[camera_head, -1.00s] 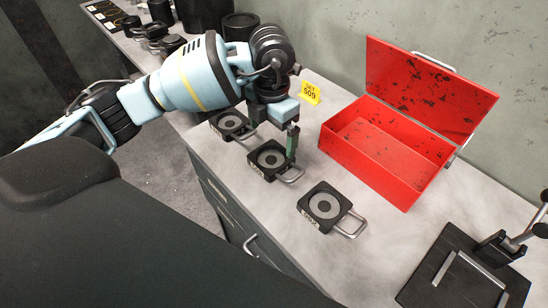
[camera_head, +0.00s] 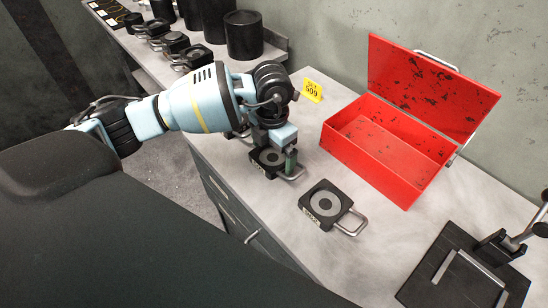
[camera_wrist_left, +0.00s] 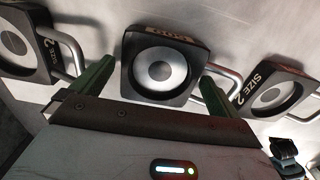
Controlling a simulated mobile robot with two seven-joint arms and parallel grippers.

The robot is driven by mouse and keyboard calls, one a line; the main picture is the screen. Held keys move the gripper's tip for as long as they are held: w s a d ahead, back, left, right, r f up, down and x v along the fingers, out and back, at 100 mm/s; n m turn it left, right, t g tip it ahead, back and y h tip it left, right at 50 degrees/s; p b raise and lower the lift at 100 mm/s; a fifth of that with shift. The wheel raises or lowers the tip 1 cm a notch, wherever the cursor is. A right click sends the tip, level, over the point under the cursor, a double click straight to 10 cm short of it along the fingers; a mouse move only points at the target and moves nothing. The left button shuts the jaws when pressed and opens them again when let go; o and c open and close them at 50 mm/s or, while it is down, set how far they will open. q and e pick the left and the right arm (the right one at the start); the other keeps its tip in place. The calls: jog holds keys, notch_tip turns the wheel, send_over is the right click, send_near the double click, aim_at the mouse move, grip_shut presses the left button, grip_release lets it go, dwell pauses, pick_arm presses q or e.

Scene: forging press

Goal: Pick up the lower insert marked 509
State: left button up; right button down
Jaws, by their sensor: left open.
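The insert marked 509 (camera_wrist_left: 162,68) is a black square block with a pale round ring face and a wire handle. It sits between my open left gripper's two green fingers in the left wrist view, with its label upside down at the top. In the head view this appears to be the middle insert (camera_head: 259,168) on the bench, partly hidden by my left gripper (camera_head: 277,162), which is low over it. The fingers hold nothing that I can see. My right gripper is out of view.
Another insert (camera_head: 326,204) lies in front right and one (camera_head: 238,132) is mostly hidden behind my arm. An open red box (camera_head: 375,165) and a yellow 509 sign (camera_head: 312,91) stand behind. A black press plate (camera_head: 430,285) is at front right.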

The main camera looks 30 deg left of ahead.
aim_at(273, 157)
pick_arm(q)
jog(key=c, duration=1.8)
jog(key=shift+w+r, duration=0.1)
jog(key=shift+r, duration=0.1)
jog(key=shift+c, duration=0.8)
jog(key=shift+r, duration=0.5)
notch_tip(273, 157, up, 3)
jog(key=shift+f, duration=0.15)
jog(key=s+d+r, duration=0.1)
jog(key=s+d, duration=0.3)
jog(key=s, duration=1.1)
jog(key=shift+s, duration=0.3)
